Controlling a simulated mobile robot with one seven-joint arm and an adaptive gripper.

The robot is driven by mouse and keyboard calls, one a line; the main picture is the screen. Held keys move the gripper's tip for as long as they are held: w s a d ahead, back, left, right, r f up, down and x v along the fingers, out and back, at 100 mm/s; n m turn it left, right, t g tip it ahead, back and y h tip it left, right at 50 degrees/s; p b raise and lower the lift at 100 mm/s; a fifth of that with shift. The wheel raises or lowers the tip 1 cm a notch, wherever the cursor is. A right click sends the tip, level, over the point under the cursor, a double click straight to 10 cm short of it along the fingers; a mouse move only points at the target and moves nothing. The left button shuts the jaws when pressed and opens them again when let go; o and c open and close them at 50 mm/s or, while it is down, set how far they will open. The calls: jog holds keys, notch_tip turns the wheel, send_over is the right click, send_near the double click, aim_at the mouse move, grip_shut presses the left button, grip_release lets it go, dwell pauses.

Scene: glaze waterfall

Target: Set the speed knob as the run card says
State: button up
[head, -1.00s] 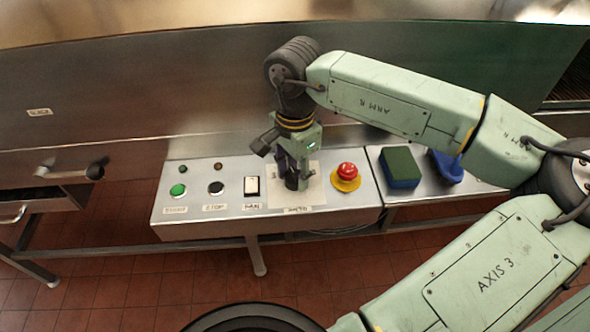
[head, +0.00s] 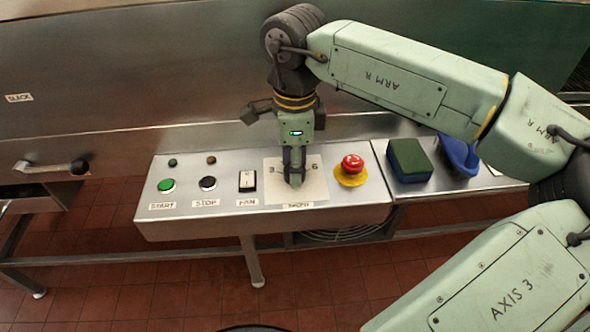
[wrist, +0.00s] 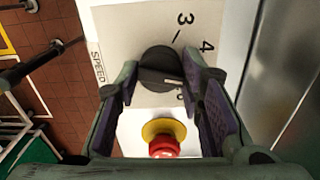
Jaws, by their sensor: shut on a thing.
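The black speed knob (wrist: 158,66) shows in the wrist view on a white plate (wrist: 125,30) marked SPEED. Its pale pointer line lies toward the right of the picture, slightly downward. The plate's 3 and 4 are readable; another figure beside the knob is partly hidden. My gripper (wrist: 164,74) is shut on the knob, a finger on each side. In the head view my gripper (head: 294,178) points down onto the plate (head: 318,187) and hides most of the knob. Figures 3 and 6 show on either side of it. I cannot make out a run card.
A red stop button (head: 351,164) on a yellow base stands close right of the plate. The FAN switch (head: 247,181), STOP button (head: 208,183) and green START button (head: 166,185) are to the left. A green-and-blue sponge (head: 409,160) and blue scoop-like object (head: 459,154) lie farther right.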

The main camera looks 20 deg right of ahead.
jog(key=shift+m+b, duration=0.35)
jog(key=shift+m, duration=0.25)
jog(key=o, duration=1.1)
jog(key=shift+o, duration=0.2)
notch_tip(320, 180, up, 8)
jog(key=shift+f, duration=0.2)
